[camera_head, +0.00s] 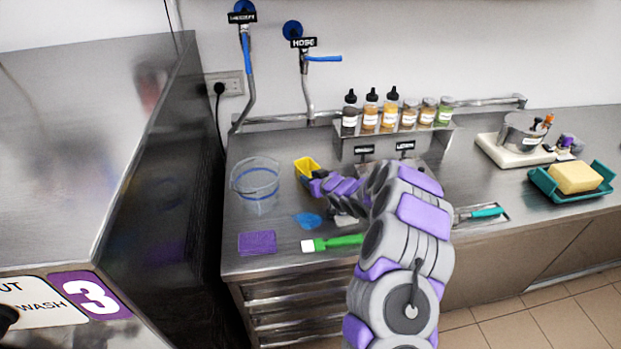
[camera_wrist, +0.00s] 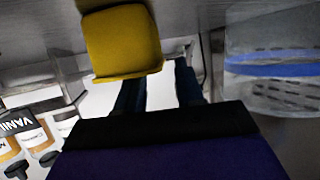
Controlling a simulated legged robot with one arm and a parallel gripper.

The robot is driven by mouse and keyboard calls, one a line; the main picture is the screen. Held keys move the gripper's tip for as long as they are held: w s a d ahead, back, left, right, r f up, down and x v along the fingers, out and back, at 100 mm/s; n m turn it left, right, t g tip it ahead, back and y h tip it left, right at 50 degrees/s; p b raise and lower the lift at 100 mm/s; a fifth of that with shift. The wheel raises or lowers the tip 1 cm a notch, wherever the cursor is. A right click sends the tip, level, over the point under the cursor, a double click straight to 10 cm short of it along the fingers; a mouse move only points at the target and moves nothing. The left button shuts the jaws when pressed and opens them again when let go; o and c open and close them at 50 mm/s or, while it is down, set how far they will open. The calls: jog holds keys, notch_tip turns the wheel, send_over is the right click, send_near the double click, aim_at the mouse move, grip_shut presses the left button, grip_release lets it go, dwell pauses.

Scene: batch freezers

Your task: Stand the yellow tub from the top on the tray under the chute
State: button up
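The yellow tub (camera_head: 305,168) is on the steel worktop at the back left in the head view, right of the clear container. It also shows large in the wrist view (camera_wrist: 122,42), which looks upside down, with the tub's rim toward my gripper. My gripper (camera_head: 318,186) is close beside the tub. In the wrist view its dark fingers (camera_wrist: 160,88) stand apart with a gap between them. The tub overlaps the tip of the left finger there, and I cannot tell whether they touch. I cannot make out a chute or its tray in either view.
A clear container (camera_head: 256,184) with a blue band stands left of the tub. A purple cloth (camera_head: 257,243), a blue patch and a green-handled brush (camera_head: 335,243) lie in front. Bottles and jars stand on a rear shelf (camera_head: 385,141). A tall steel machine (camera_head: 70,190) fills the left.

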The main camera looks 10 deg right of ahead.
jog(key=x, duration=0.3)
jog(key=shift+w+a+f, duration=0.1)
jog(key=shift+w+f, duration=0.05)
jog(key=shift+f, duration=0.05)
jog(key=shift+w+a, duration=0.15)
jog(key=shift+w, duration=0.1)
jog(key=shift+c, duration=0.4)
grip_shut()
